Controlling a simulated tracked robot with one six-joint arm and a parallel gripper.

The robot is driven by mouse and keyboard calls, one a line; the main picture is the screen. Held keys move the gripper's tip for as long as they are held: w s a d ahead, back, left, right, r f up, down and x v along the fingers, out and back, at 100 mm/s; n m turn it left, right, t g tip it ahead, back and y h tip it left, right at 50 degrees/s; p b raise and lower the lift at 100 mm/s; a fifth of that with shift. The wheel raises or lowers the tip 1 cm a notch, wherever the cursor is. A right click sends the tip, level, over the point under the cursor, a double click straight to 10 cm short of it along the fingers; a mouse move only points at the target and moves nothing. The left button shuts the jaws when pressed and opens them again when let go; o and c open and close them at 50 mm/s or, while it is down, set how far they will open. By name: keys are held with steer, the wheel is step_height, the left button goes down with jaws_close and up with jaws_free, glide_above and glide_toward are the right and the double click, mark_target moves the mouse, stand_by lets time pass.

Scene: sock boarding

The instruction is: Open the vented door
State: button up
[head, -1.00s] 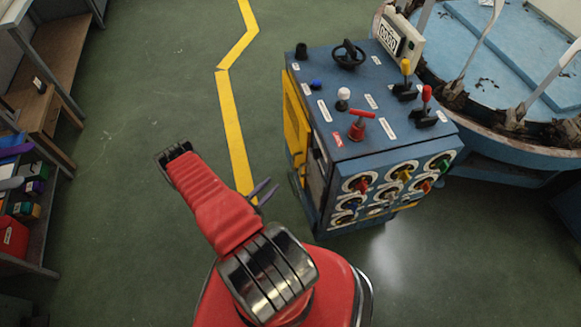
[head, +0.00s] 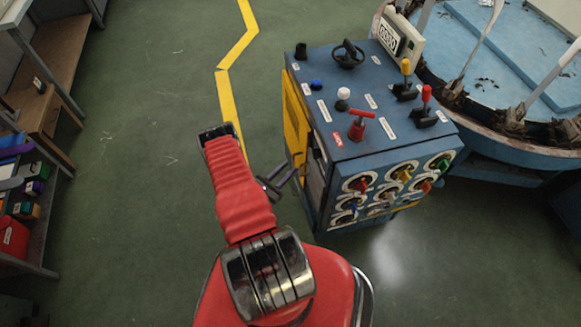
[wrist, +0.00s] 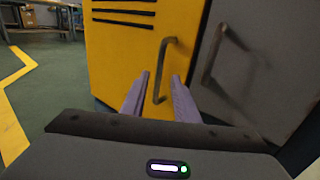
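The vented door is yellow with black slots near its top. It fills the middle of the wrist view (wrist: 125,50) and shows on the left side of the blue cabinet in the head view (head: 297,122). Its upright bar handle (wrist: 163,70) is on the door's right part. My gripper (wrist: 160,76) is open, its two purple-grey fingers pointing at the door. The handle appears between the fingers in the picture; I cannot tell whether it is within their reach. In the head view my gripper (head: 284,181) is close to the cabinet's left side, partly hidden by my arm.
A grey door with its own bar handle (wrist: 211,55) is right of the yellow one. The blue cabinet (head: 345,100) carries levers, a wheel and knobs. A shelf unit (head: 30,200) stands at the left. Green floor left of the cabinet is clear, with a yellow line (head: 228,95).

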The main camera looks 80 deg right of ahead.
steer(key=shift+x, duration=1.3)
steer(key=shift+c, duration=0.7)
jaws_close()
steer(key=shift+s, duration=0.1)
steer(key=shift+a, duration=0.15)
